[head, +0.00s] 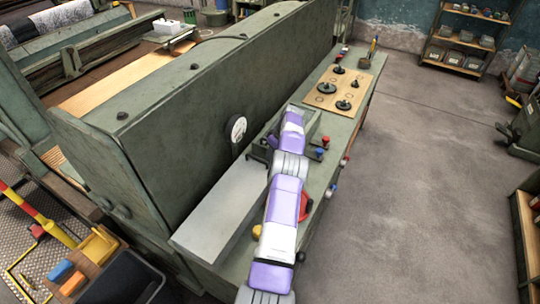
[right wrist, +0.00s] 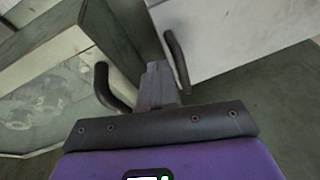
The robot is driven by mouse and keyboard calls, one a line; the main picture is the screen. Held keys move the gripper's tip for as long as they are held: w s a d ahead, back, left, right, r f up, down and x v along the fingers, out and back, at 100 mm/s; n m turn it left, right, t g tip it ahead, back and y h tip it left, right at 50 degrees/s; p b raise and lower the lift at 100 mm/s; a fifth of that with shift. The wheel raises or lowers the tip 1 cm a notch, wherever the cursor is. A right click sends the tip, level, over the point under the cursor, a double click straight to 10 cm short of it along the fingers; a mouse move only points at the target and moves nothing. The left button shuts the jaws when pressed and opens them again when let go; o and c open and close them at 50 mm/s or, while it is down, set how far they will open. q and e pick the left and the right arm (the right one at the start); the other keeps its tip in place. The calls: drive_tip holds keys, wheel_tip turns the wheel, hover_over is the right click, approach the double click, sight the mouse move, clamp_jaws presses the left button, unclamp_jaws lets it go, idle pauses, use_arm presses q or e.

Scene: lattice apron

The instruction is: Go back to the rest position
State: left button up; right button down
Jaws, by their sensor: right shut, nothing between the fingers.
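My right arm comes in from the bottom centre, purple and white, and reaches over the green bench. My right gripper (head: 258,152) is low over the bench, beside the tall green machine body and beyond the light grey block. In the right wrist view the gripper (right wrist: 157,74) shows its narrow grey fingers together, with nothing between them. Two dark curved bars stand on either side of the fingers. Whether they touch anything cannot be told. My left gripper is not in view.
The tall green machine body (head: 190,95) stands close left of my arm. The light grey block (head: 228,208) lies on the bench. A wooden board (head: 325,101) with black knobbed pieces is at the bench's far end. Coloured knobs line the bench's right edge. The floor (head: 430,170) to the right is clear.

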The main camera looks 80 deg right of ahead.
drive_tip(key=v, duration=0.6)
drive_tip(key=shift+r, duration=0.1)
